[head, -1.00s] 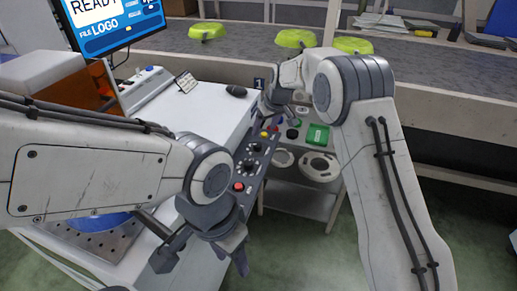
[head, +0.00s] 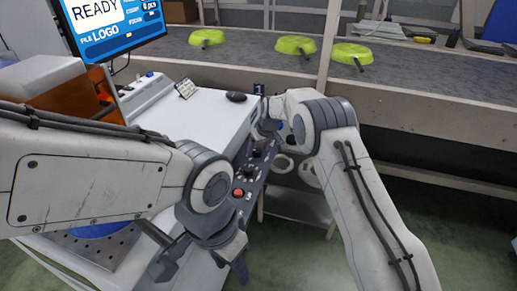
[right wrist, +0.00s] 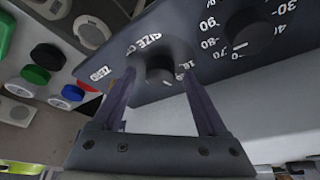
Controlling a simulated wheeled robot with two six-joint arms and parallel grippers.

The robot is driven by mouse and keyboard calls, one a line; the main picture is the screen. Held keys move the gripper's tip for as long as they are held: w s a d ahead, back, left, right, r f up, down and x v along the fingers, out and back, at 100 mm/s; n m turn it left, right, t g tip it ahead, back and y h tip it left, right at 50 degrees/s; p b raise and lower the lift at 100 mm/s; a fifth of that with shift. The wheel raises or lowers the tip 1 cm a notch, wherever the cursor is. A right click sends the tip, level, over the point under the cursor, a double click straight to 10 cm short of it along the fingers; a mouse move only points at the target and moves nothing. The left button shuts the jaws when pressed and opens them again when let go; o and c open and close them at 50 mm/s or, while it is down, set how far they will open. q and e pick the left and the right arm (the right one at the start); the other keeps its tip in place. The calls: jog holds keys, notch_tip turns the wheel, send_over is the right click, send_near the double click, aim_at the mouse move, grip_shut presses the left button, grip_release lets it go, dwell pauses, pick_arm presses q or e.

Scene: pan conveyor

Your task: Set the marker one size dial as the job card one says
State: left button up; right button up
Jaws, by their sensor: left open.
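The size dial (right wrist: 160,68), a black knob lettered "SIZE CM", sits on the dark control panel (right wrist: 205,28) in the right wrist view. My right gripper (right wrist: 158,75) is open, with one finger on each side of this knob; contact cannot be told. In the head view my right gripper is mostly hidden by its own arm at the panel's far end. My left gripper (head: 203,264) is open and empty, low in front of the panel. The job card (head: 186,88) stands on the white machine top; its writing is too small to read.
A second dial (right wrist: 246,30) with a number scale is beside the size dial. A red button (head: 238,193) is at the panel's near end. A screen (head: 110,22) reads "READY" and "FILE LOGO". Green pans (head: 295,45) lie on the conveyor behind.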

grip_shut()
jog(key=shift+a+r+m+h+p, duration=0.15)
jog(key=shift+m+h+p, duration=0.25)
jog(key=shift+m+p, duration=0.55)
jog(key=shift+m, duration=0.75)
jog(key=shift+m+t+h, duration=0.4)
jog(key=shift+m+h, duration=0.1)
jog(key=shift+m, duration=0.3)
jog(key=shift+m+h+b, duration=0.3)
jog(key=shift+m+h, duration=0.3)
jog(key=shift+m, duration=0.8)
jog(key=shift+o, duration=0.3)
grip_release()
